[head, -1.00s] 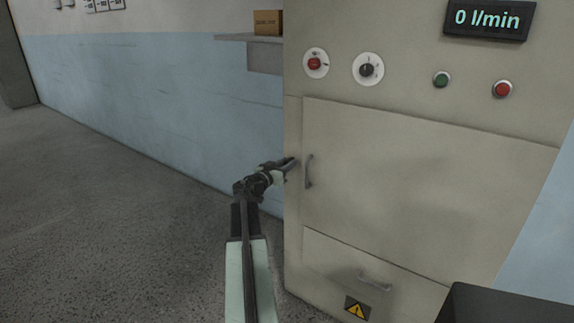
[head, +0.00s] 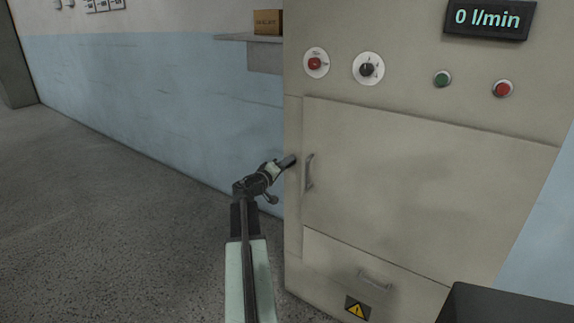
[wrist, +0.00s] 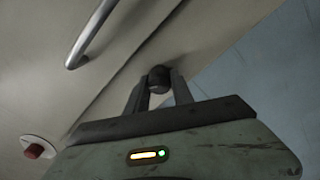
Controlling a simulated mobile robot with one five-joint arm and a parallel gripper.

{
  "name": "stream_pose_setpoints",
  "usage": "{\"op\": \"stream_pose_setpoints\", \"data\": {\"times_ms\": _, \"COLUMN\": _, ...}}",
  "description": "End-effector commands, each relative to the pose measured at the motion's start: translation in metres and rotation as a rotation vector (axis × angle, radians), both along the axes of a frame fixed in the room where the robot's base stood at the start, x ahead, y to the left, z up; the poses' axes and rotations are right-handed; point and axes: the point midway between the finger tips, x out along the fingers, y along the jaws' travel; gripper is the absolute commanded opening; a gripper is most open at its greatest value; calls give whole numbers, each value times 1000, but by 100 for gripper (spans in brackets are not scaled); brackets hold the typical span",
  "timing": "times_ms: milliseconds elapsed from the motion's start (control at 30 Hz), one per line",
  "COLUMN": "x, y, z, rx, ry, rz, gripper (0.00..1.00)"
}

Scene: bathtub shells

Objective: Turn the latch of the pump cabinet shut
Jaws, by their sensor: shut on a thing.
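The pump cabinet (head: 420,185) stands at the right with its large beige door flat in the front; no gap shows at its edge. The latch (wrist: 158,76) is a dark, rounded piece beside the door's left edge. In the head view my gripper (head: 287,161) reaches the cabinet's left front strip, just left of the door handle (head: 309,172), and hides the latch. In the wrist view my gripper (wrist: 159,90) has its two fingers around the latch, shut on it. The latch's exact angle cannot be told.
A red knob (head: 315,63), a dark dial (head: 368,69), a green button (head: 442,79) and a red button (head: 502,89) sit above the door. A lower panel has its own handle (head: 375,282). A shelf (head: 248,39) with a box is behind. Floor at left is clear.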

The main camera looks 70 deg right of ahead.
Motion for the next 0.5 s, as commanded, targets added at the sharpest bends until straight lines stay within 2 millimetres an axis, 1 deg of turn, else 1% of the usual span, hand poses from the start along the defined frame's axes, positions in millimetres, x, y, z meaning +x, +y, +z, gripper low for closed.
{"op": "stream_pose_setpoints", "data": {"times_ms": 200, "x": 0, "y": 1, "z": -2, "rx": 52, "ry": 190, "rz": -2, "gripper": 0}}
{"op": "stream_pose_setpoints", "data": {"times_ms": 500, "x": 0, "y": 1, "z": -2, "rx": 109, "ry": 405, "rz": -2, "gripper": 0}}
